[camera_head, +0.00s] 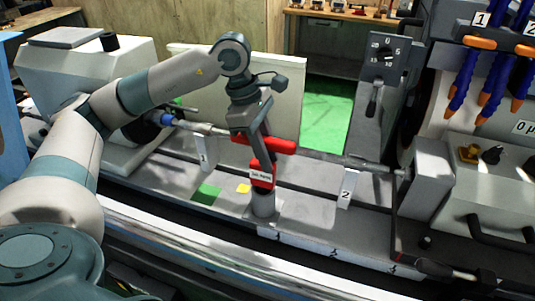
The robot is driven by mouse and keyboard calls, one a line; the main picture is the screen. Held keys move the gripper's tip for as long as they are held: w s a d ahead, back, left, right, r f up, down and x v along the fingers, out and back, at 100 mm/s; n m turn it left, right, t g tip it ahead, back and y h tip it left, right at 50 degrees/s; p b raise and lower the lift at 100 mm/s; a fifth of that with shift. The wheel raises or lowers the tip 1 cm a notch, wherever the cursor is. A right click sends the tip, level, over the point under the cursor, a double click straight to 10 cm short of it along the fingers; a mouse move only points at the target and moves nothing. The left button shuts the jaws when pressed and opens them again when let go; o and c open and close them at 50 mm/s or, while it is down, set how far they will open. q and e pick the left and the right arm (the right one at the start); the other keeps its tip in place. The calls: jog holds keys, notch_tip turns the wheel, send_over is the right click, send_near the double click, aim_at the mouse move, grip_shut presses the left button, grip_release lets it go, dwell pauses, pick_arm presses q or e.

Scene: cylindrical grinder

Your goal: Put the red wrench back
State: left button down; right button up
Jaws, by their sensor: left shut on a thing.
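My left gripper (256,148) comes down over the middle of the machine bed and is shut on the red wrench. A red bar (283,146) of the wrench sticks out to the right of the fingers, with a little red on their left. Directly below is a red block with a white label (262,175), above a short grey post (264,204). The fingers partly cover the red parts, so I cannot tell whether the wrench touches the block. My right gripper is not in view.
A thin shaft (330,157) runs behind the gripper between two grinder heads. Number plates 1 (203,154) and 2 (346,187) stand nearby. Green (205,193) and yellow (243,188) patches lie left of the post. Blue hoses (492,75) hang at upper right.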

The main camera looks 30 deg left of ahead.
pick_arm(q)
jog(key=c, duration=1.5)
grip_release()
jog(key=shift+c, duration=0.2)
jog(key=shift+r, duration=0.15)
jog(key=shift+a+r, duration=0.1)
jog(key=shift+r, duration=0.3)
jog(key=b+v, duration=0.3)
jog(key=v, duration=0.7)
jog(key=shift+r+b, duration=0.1)
jog(key=shift+b, duration=0.3)
jog(key=shift+a+r, duration=0.15)
jog(key=shift+r, duration=0.35)
